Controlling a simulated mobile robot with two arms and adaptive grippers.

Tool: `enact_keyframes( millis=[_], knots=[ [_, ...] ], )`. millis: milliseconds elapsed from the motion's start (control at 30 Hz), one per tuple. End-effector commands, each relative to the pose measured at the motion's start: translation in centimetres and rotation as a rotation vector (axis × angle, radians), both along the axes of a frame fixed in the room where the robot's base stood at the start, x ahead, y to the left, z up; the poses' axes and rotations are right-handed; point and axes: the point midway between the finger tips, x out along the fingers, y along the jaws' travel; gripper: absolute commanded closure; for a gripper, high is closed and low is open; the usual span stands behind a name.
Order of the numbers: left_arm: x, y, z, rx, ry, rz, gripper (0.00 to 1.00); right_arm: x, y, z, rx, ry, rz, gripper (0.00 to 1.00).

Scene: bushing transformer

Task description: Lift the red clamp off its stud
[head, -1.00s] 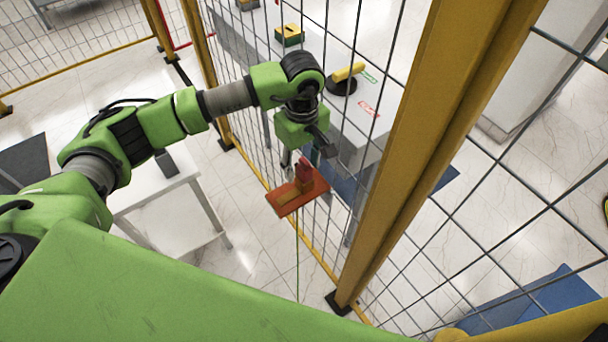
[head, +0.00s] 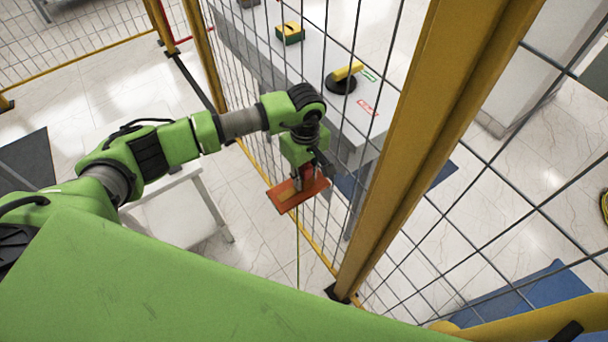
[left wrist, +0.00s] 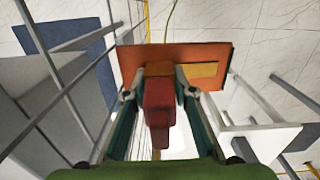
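The red clamp (head: 307,173) stands on an orange plate (head: 282,197) beside the mesh fence. It also shows in the middle of the left wrist view (left wrist: 158,108), rising from a brownish base on the plate (left wrist: 208,58). My left gripper (head: 302,180) is down over the clamp and partly hides it in the head view. In the left wrist view its two fingers (left wrist: 159,76) stand on either side of the clamp, the tips close to its base. Whether they press on it is unclear. The stud is hidden. My right gripper is not in view.
A yellow mesh fence with a thick post (head: 420,140) stands right of the arm. Behind it a grey bench (head: 350,118) carries a black-and-yellow handle (head: 342,82) and a green-yellow box (head: 290,34). A white table (head: 185,215) stands left. A thin yellow-green line (head: 298,255) runs below the plate.

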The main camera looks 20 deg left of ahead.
Motion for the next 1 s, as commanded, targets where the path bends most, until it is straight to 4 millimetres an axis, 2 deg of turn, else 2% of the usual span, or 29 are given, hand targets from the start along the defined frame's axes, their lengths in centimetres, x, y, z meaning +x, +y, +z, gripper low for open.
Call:
enact_keyframes(
  millis=[467,700,867,1000],
  knots=[
    [0.1,0.0,0.8,0.000,-0.002,0.000,0.97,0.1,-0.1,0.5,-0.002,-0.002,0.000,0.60],
    [0.0,0.0,4.0,0.002,-0.003,-0.002,0.97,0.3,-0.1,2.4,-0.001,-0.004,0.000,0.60],
    [-1.8,-0.4,6.1,0.000,-0.001,-0.002,0.97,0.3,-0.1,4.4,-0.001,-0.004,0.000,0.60],
    [-3.7,-0.9,8.6,0.000,-0.002,-0.003,0.97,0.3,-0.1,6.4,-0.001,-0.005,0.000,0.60]
  ],
)
